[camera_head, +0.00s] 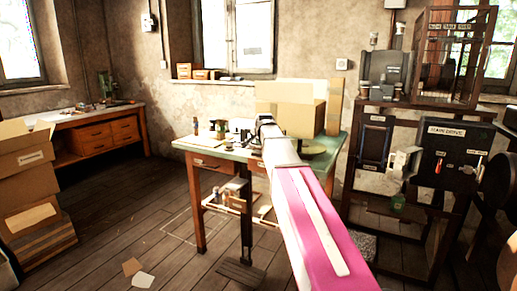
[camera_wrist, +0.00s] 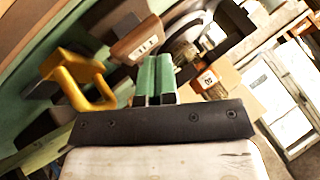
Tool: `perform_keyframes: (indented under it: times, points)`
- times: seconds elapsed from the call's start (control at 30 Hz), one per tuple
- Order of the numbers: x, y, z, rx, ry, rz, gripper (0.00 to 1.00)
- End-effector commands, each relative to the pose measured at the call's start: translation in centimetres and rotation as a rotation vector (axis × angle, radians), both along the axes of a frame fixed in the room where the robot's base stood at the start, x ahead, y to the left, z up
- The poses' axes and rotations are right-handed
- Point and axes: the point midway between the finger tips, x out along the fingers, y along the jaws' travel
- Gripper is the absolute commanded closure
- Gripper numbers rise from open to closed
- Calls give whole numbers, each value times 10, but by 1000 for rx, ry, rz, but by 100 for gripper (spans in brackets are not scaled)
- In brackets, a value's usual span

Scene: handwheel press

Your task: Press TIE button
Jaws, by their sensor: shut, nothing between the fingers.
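In the wrist view my gripper (camera_wrist: 157,64) shows as two green fingers side by side, shut and empty. Just beyond and to the left of the fingertips is a brown block with a pale label (camera_wrist: 137,40). Its short lettering is tilted and too small to read surely, so I cannot tell whether it is the TIE button. I cannot tell whether the fingertips touch it. In the head view my pink and white arm reaches over the green-topped table (camera_head: 195,145), and the gripper is hidden there.
A yellow handle (camera_wrist: 80,80) stands left of the fingers in the wrist view. A small labelled jar (camera_wrist: 207,80) is to the right. In the head view a cardboard box (camera_head: 290,100) stands at the table's back, and a dark labelled cabinet (camera_head: 452,145) stands right.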

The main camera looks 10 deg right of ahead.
Motion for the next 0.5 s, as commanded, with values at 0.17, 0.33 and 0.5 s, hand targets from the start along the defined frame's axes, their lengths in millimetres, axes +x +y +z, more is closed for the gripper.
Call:
perform_keyframes:
  times: [0.17,0.33,0.5]
  points:
    - [0,0,3,-1,-2,0,100]
    - [1,0,15,-1,-4,1,100]
    - [1,0,29,-2,-4,1,100]
